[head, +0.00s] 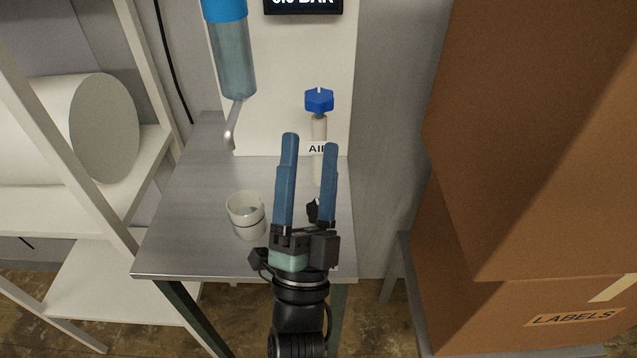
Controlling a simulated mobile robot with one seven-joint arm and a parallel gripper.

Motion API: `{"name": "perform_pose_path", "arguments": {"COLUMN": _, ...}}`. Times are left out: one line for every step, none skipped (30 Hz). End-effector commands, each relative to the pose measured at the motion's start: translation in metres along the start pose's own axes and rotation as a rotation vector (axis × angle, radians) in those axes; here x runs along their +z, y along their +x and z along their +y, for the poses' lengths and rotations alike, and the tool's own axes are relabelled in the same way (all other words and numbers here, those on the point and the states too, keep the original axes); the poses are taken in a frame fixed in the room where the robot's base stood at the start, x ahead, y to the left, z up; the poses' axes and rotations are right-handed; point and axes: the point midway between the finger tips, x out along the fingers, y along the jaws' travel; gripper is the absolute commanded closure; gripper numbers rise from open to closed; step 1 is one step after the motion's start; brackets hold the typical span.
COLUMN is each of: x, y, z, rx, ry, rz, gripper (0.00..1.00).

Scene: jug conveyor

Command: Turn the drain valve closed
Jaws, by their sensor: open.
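A clear cylinder with a blue top (231,55) hangs on the white panel at the upper left. A grey lever or spout (233,122) sticks out below it; I cannot tell whether this is the drain valve or how it is set. A blue knob (319,100) sits on a pale stem above a label that reads "AI", partly hidden by my finger. My gripper (310,140) is open and empty, with its blue fingers pointing up the picture towards the panel. In the picture its fingertips lie below the blue knob and right of the grey lever.
A whitish cup (246,214) stands on the metal table (180,225), left of my gripper. A dark display (303,5) is cut off at the top. Stacked cardboard boxes (545,130) crowd the right. A shelf with a white roll (75,130) stands left. The table's left part is clear.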

Motion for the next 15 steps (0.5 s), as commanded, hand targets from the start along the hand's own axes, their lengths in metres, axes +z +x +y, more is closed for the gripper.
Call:
{"name": "perform_pose_path", "arguments": {"x": 0.003, "y": -0.011, "z": 0.001, "rx": 0.034, "ry": -0.128, "rz": -0.112, "gripper": 0.16}}
{"name": "perform_pose_path", "arguments": {"x": 0.007, "y": -0.022, "z": 0.005, "rx": 0.052, "ry": -0.204, "rz": -0.178, "gripper": 0.16}}
{"name": "perform_pose_path", "arguments": {"x": 0.012, "y": -0.037, "z": 0.011, "rx": 0.077, "ry": -0.303, "rz": -0.266, "gripper": 0.16}}
{"name": "perform_pose_path", "arguments": {"x": 0.014, "y": -0.050, "z": 0.016, "rx": 0.096, "ry": -0.376, "rz": -0.328, "gripper": 0.16}}
{"name": "perform_pose_path", "arguments": {"x": 0.016, "y": -0.062, "z": 0.021, "rx": 0.114, "ry": -0.445, "rz": -0.388, "gripper": 0.16}}
{"name": "perform_pose_path", "arguments": {"x": 0.016, "y": -0.079, "z": 0.028, "rx": 0.140, "ry": -0.529, "rz": -0.465, "gripper": 0.16}}
{"name": "perform_pose_path", "arguments": {"x": 0.016, "y": -0.090, "z": 0.032, "rx": 0.156, "ry": -0.588, "rz": -0.517, "gripper": 0.16}}
{"name": "perform_pose_path", "arguments": {"x": 0.015, "y": -0.102, "z": 0.037, "rx": 0.173, "ry": -0.643, "rz": -0.565, "gripper": 0.16}}
{"name": "perform_pose_path", "arguments": {"x": 0.013, "y": -0.116, "z": 0.042, "rx": 0.191, "ry": -0.707, "rz": -0.622, "gripper": 0.16}}
{"name": "perform_pose_path", "arguments": {"x": 0.011, "y": -0.125, "z": 0.045, "rx": 0.204, "ry": -0.748, "rz": -0.659, "gripper": 0.16}}
{"name": "perform_pose_path", "arguments": {"x": 0.009, "y": -0.134, "z": 0.049, "rx": 0.215, "ry": -0.785, "rz": -0.691, "gripper": 0.16}}
{"name": "perform_pose_path", "arguments": {"x": 0.007, "y": -0.143, "z": 0.051, "rx": 0.227, "ry": -0.824, "rz": -0.727, "gripper": 0.16}}
{"name": "perform_pose_path", "arguments": {"x": 0.005, "y": -0.148, "z": 0.053, "rx": 0.233, "ry": -0.848, "rz": -0.748, "gripper": 0.16}}
{"name": "perform_pose_path", "arguments": {"x": 0.004, "y": -0.153, "z": 0.055, "rx": 0.239, "ry": -0.867, "rz": -0.764, "gripper": 0.16}}
{"name": "perform_pose_path", "arguments": {"x": 0.003, "y": -0.157, "z": 0.057, "rx": 0.244, "ry": -0.885, "rz": -0.780, "gripper": 0.16}}
